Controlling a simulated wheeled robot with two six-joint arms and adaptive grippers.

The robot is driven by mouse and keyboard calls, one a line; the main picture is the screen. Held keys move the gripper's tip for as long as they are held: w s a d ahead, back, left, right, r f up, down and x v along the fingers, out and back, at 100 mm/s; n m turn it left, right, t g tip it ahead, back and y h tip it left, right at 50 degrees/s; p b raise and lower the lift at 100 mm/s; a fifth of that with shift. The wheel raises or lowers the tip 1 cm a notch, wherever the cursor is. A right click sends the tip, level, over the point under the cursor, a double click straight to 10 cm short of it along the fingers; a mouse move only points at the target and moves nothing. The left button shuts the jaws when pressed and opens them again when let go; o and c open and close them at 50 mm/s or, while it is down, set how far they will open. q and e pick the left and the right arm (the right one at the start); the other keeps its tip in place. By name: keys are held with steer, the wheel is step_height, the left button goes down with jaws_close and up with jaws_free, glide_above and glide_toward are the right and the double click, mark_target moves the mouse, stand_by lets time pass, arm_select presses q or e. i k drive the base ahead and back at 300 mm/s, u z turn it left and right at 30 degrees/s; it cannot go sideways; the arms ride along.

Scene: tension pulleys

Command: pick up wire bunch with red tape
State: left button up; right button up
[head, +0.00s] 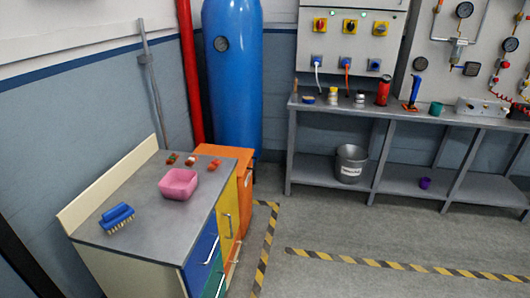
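Three small objects lie in a row at the far edge of the grey cabinet top and may be wire bunches. The left one (172,158) looks dark green and red, the middle one (191,160) whitish and red, and the right one (214,165) orange-red. They are too small to tell which carries red tape. Neither of my grippers is in view.
A pink bin (179,184) and a blue brush (117,218) are on the cabinet top (165,228). An orange cabinet (243,190) adjoins it. A grey workbench (330,107) holds several items; a metal bucket (350,165) stands on its lower shelf. The floor between is clear.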

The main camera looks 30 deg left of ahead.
mark_target(214, 165)
steer(key=z, duration=0.3)
steer(key=i, duration=2)
steer(key=u, duration=0.35)
steer(key=i, duration=1.05)
steer(key=u, duration=1.65)
steer(key=i, duration=0.85)
steer(key=u, duration=0.7)
